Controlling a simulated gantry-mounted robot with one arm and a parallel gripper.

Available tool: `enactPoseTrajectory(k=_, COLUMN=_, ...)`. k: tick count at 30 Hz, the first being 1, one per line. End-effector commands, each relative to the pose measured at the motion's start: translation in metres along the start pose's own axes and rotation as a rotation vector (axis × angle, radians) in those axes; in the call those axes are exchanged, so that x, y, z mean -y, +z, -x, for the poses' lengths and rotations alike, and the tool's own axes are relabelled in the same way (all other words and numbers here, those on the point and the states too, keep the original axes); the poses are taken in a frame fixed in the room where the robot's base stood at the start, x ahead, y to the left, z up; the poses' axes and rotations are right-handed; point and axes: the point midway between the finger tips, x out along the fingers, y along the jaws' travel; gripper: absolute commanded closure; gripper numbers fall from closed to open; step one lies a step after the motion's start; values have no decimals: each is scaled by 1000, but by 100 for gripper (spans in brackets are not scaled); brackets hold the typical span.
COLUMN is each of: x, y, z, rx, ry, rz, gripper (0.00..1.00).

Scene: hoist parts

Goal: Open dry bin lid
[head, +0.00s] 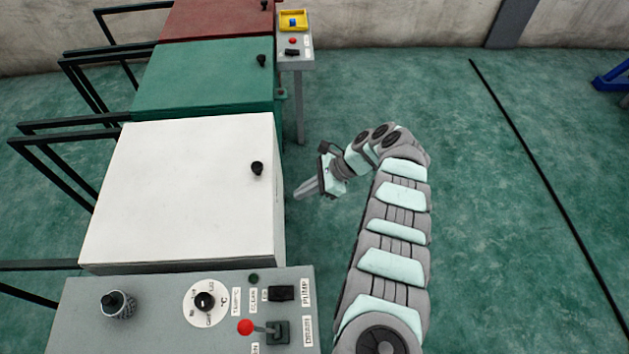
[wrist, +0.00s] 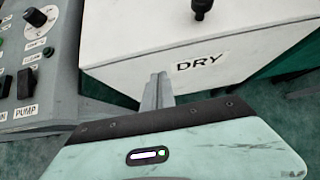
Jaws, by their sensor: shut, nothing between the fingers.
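The white dry bin lid (head: 185,190) is closed, lying flat on its bin, with a black knob (head: 257,168) near its right edge. In the wrist view the bin's front carries a "DRY" label (wrist: 200,62), and the knob (wrist: 201,8) shows at the top edge. My gripper (head: 299,193) is shut and empty, just right of the bin's front side, pointing toward it and apart from the knob. In the wrist view my shut fingers (wrist: 158,88) overlap the bin's front below and left of the label; whether they touch it I cannot tell.
A green lid (head: 205,75) and a red lid (head: 215,18) lie beyond the white one, both closed. A grey control panel (head: 150,325) with a dial, switches and a red-knobbed lever stands nearest. A small stand (head: 296,62) holds a yellow tray.

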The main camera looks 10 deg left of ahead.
Motion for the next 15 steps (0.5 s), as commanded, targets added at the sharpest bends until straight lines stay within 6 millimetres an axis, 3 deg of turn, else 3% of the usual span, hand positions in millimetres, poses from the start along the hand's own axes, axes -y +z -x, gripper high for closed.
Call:
enactPoseTrajectory(k=3, x=0, y=0, z=-26, rx=2, ry=0, rz=0, gripper=100)
enactPoseTrajectory(k=15, x=1, y=26, z=-47, rx=-1, ry=-3, rz=2, gripper=100)
